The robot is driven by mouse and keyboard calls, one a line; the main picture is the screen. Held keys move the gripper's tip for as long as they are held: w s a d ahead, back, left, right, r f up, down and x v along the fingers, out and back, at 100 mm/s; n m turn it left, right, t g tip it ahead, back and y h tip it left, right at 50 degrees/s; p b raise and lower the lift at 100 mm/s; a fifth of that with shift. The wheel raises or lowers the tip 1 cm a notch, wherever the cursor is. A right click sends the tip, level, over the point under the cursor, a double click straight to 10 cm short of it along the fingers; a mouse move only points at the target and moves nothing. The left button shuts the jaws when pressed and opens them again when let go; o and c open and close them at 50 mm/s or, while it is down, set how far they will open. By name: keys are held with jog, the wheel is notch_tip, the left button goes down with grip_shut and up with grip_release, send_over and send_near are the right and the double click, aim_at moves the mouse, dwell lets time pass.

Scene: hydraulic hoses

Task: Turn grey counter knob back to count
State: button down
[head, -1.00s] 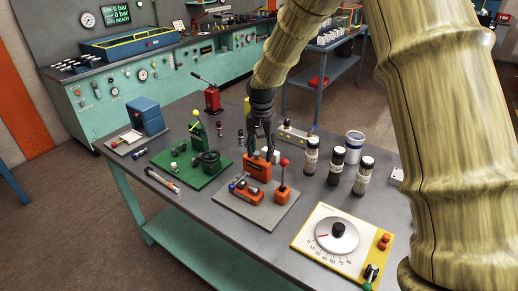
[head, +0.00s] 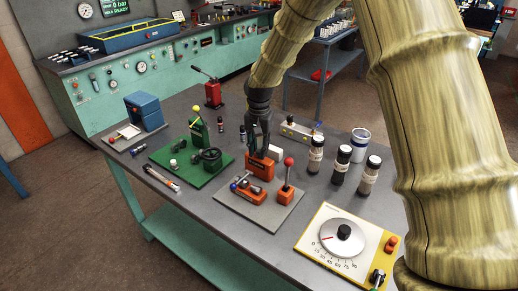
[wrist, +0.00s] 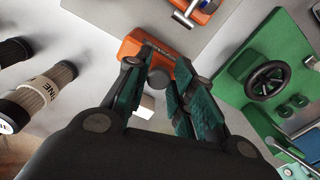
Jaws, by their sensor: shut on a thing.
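The orange counter block (head: 259,170) stands upright on a grey plate (head: 283,213) near the middle of the bench. In the wrist view the orange block (wrist: 139,45) lies at the top, with a small round grey knob (wrist: 158,79) on its near side. My gripper (head: 262,150) is at the back of the block. In the wrist view my gripper (wrist: 167,70) has its two green-padded fingers closed around the grey knob, one on each side. The finger tips and the block hide part of the contact. The counter's reading is not legible.
A red-knobbed lever (head: 286,187) stands right of the block on the same plate. A green plate with a handwheel (head: 208,156) is to the left. A small white block (head: 274,153) sits behind.

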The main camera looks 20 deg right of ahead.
jog(key=shift+w+d+f, duration=0.1)
jog(key=shift+d+f, duration=0.1)
jog(key=n+p, duration=0.1)
jog(key=n, duration=0.3)
jog(key=shift+n+p, duration=0.3)
jog(key=shift+p, duration=0.1)
jog(key=n+p, duration=0.1)
jog(key=n, duration=0.2)
jog(key=shift+n, duration=0.4)
jog(key=n+p, duration=0.1)
jog(key=n, duration=0.2)
jog(key=shift+f+n, duration=0.1)
jog(key=shift+n, duration=0.2)
jog(key=n+p, duration=0.1)
jog(key=n, duration=0.5)
jog(key=n+p, duration=0.1)
jog(key=n, duration=0.4)
jog(key=shift+f+n+p, duration=0.1)
jog(key=shift+n+p, duration=0.25)
jog(key=shift+n, duration=0.05)
jog(key=shift+w, duration=0.1)
